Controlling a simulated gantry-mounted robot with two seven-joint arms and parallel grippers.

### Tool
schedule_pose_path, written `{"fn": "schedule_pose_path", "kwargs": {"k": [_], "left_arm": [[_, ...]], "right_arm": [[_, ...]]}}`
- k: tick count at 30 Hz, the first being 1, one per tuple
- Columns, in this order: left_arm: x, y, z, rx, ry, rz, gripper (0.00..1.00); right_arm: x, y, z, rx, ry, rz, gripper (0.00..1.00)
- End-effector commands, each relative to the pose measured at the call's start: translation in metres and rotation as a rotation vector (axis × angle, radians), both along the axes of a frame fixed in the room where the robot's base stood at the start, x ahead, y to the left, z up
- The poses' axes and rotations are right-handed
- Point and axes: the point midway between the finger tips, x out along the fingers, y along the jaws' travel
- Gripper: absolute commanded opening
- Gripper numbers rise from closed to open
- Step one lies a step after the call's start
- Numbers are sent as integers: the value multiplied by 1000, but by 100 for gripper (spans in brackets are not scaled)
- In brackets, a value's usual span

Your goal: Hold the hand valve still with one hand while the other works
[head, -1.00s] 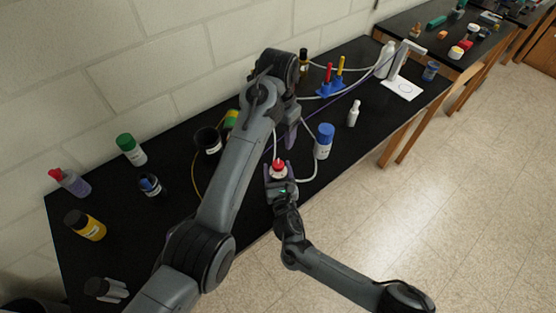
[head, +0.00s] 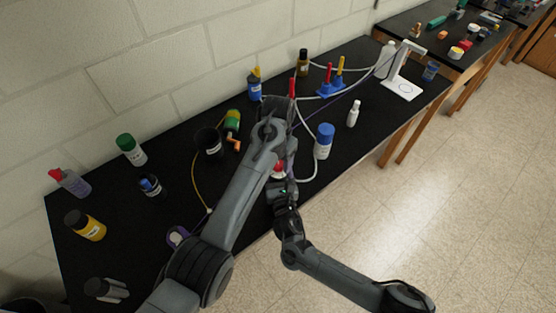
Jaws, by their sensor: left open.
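A small red and white part (head: 278,174), which looks like the hand valve, sits near the front edge of the black bench, mostly hidden by my arms. My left gripper (head: 288,162) points down just above and beside it and is open. Its fingers are partly covered by its own wrist. My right gripper (head: 281,183) comes from the front edge and is right at the valve. Its fingertips are hidden, so its grip on the valve cannot be made out.
A blue-capped white bottle (head: 324,141) stands close to the right, with a white tube curving beside it. A black cup (head: 209,143) and a green and orange item (head: 233,124) lie to the left. A blue rack (head: 332,90) is behind.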

Motion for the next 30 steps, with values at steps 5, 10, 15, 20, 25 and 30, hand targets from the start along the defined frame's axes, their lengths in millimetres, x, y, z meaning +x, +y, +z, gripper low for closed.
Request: {"fn": "schedule_pose_path", "kwargs": {"k": [5, 10, 15, 20, 25, 30], "left_arm": [[0, 0, -7, 0, 1, -2, 63], [0, 0, -8, -1, 1, -2, 63], [0, 0, -8, -1, 1, -1, 56], [0, 0, -8, -1, 1, -1, 31], [0, 0, -8, -1, 1, -1, 6], [0, 0, -8, 0, 1, -9, 6]], "right_arm": [[0, 0, 1, 0, -1, 0, 30], [0, 0, 0, 0, -1, 0, 30], [0, 0, 0, 0, -1, 0, 30], [0, 0, 0, 0, -1, 0, 30], [0, 0, 0, 0, -1, 0, 30], [0, 0, 0, 0, -1, 0, 30]]}}
